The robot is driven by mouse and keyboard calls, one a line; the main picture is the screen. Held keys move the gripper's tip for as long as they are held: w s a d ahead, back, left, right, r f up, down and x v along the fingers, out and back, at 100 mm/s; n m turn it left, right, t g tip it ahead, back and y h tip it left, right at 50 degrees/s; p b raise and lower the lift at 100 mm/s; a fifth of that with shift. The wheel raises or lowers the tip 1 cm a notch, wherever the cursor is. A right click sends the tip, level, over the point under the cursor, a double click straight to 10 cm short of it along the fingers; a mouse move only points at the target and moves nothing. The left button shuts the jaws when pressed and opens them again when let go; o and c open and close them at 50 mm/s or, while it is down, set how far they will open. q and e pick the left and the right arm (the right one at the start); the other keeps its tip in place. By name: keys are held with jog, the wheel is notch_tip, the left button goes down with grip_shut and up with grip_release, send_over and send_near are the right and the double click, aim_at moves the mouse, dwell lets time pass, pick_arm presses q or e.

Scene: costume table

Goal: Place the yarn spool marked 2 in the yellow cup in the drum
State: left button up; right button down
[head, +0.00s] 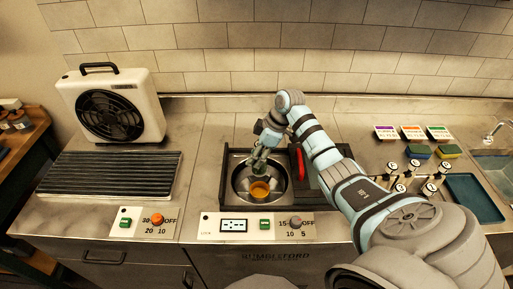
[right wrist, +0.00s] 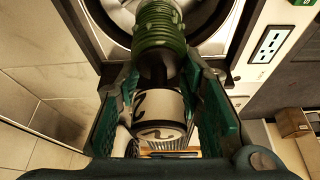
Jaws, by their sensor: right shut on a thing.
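My right gripper (head: 264,150) is over the metal drum (head: 236,192) and points down into it. In the right wrist view my right gripper (right wrist: 160,105) is shut on the yarn spool (right wrist: 160,32), holding its pale end, which is marked 2. The spool has green yarn and a dark neck, and its yarn end points away from the gripper. In the head view the yellow cup (head: 260,190) sits inside the drum, just below the gripper. I cannot tell whether the spool touches the cup. My left gripper is not in view.
Several other spools (head: 411,166) stand on the counter at the right, near a dark teal tray (head: 474,197) and sponges (head: 449,152). A fan unit (head: 115,105) stands behind a slatted rack (head: 108,175) at the left. Knob panels (head: 258,226) line the front edge.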

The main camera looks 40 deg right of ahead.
notch_tip(320, 180, down, 6)
jog(key=b, duration=0.5)
jog(key=shift+d+r+b, duration=0.1)
jog(key=shift+r+b, duration=0.1)
jog(key=shift+b, duration=0.1)
jog(key=shift+f+b, duration=1.8)
jog(key=shift+f, duration=1.55)
jog(key=shift+f, duration=0.45)
jog(key=c, duration=0.6)
grip_release()
